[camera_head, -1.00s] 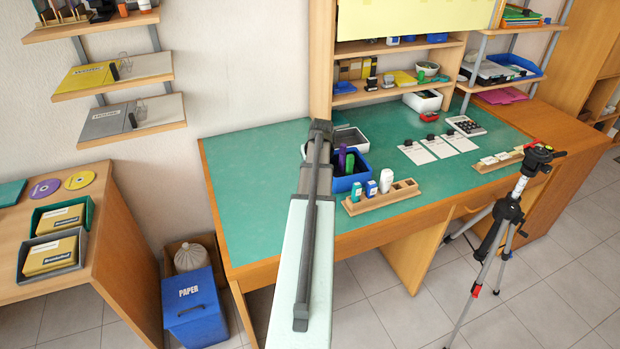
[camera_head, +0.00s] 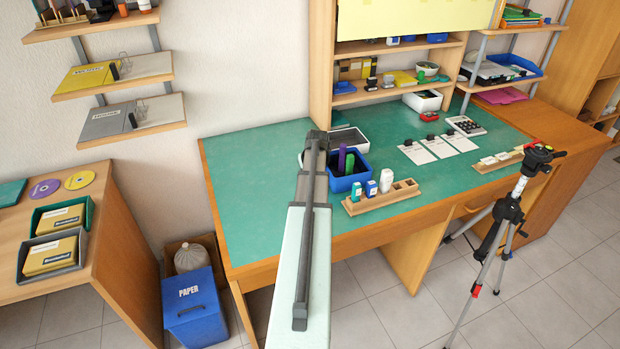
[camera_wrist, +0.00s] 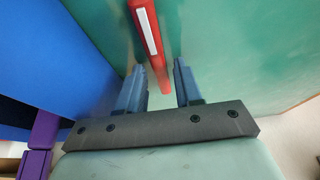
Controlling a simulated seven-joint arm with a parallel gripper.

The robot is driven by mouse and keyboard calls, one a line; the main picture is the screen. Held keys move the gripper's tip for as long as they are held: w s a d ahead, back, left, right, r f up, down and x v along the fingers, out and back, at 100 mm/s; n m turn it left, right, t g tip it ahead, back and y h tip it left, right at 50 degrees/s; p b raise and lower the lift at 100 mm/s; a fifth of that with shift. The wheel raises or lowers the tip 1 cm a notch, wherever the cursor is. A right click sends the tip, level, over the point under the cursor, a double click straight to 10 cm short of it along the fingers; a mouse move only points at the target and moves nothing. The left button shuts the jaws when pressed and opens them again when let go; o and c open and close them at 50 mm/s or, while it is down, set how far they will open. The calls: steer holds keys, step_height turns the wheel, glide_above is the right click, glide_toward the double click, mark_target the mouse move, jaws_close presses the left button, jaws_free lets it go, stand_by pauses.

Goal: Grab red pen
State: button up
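The red pen (camera_wrist: 149,35), with a white stripe along it, shows in the wrist view. It runs from the top edge down to between the two blue fingers of my gripper (camera_wrist: 157,67). The fingers are open, with a gap on each side of the pen. I cannot tell how far the pen is from the fingers in depth. In the head view my arm hides the gripper, and the red pen cannot be seen.
A blue bin (camera_head: 348,183) with a purple and a green item stands just right of my arm; its blue wall (camera_wrist: 50,65) fills the wrist view's left. A wooden holder (camera_head: 382,201) stands at its right. The green desk (camera_head: 245,190) is clear to the left.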

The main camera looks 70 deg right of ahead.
jaws_close()
steer(key=shift+r, duration=0.15)
